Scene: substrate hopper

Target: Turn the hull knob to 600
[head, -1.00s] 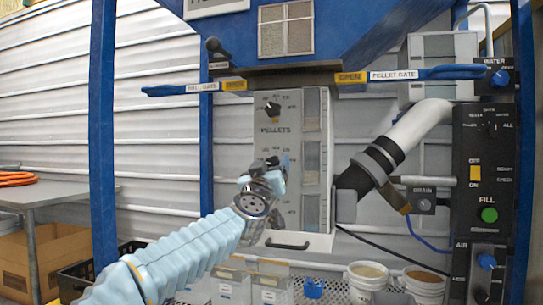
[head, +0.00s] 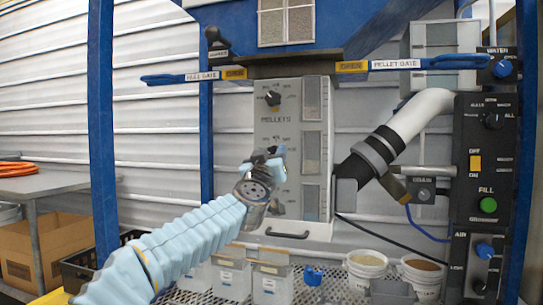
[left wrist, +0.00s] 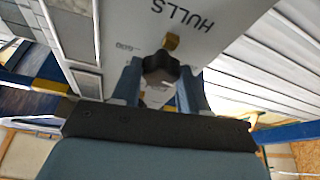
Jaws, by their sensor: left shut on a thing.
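The light grey control panel (head: 263,133) stands in the middle of the head view, with the word PELLETS and a black upper knob (head: 273,98). My left gripper (head: 266,160) is in front of the panel's middle and covers the knob there. In the left wrist view, the dark hull knob (left wrist: 159,68) sits between the two blue-grey fingers of my left gripper (left wrist: 159,88), which are shut on it. The word HULLS appears upside down above it. The scale numbers are too small or too covered to read the knob's setting surely. My right gripper is not in view.
A panel handle (head: 287,235) is below the gripper. Blue gate levers (head: 450,62) run across above the panel. A white pipe (head: 420,112) and black control box (head: 487,150) stand at the right. Bins (head: 271,283) and buckets (head: 366,266) are below.

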